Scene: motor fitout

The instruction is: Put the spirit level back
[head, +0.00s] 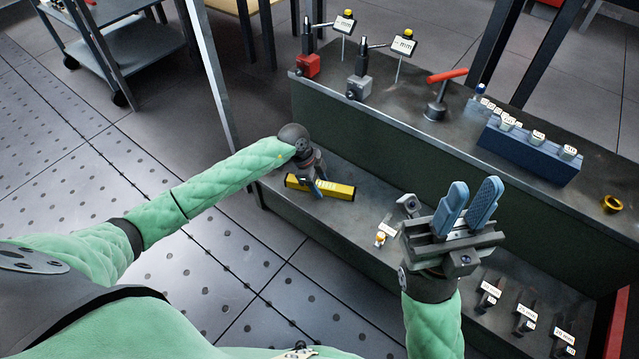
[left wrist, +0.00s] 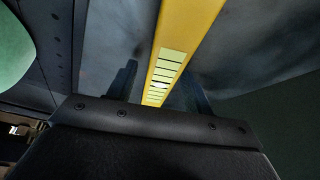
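The spirit level (head: 342,191) is a yellow bar with pale markings. It lies on the lower shelf of the dark bench, near the shelf's left end. My left gripper (head: 314,184) is over it from behind, partly hidden by its own wrist. In the left wrist view the level (left wrist: 190,30) runs between the two dark fingers, with a gap showing on each side, so the gripper is open around it. My right gripper (head: 473,200) is raised over the right part of the bench, with its blue fingers apart and nothing between them.
On the upper bench (head: 400,110) stand a red-based stand (head: 307,65), a grey one (head: 361,75), a red-handled tool (head: 440,90), a blue labelled block (head: 530,150) and a brass ring (head: 612,204). Small labelled pieces (head: 488,296) line the lower shelf at right. A grey cart (head: 115,45) stands back left.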

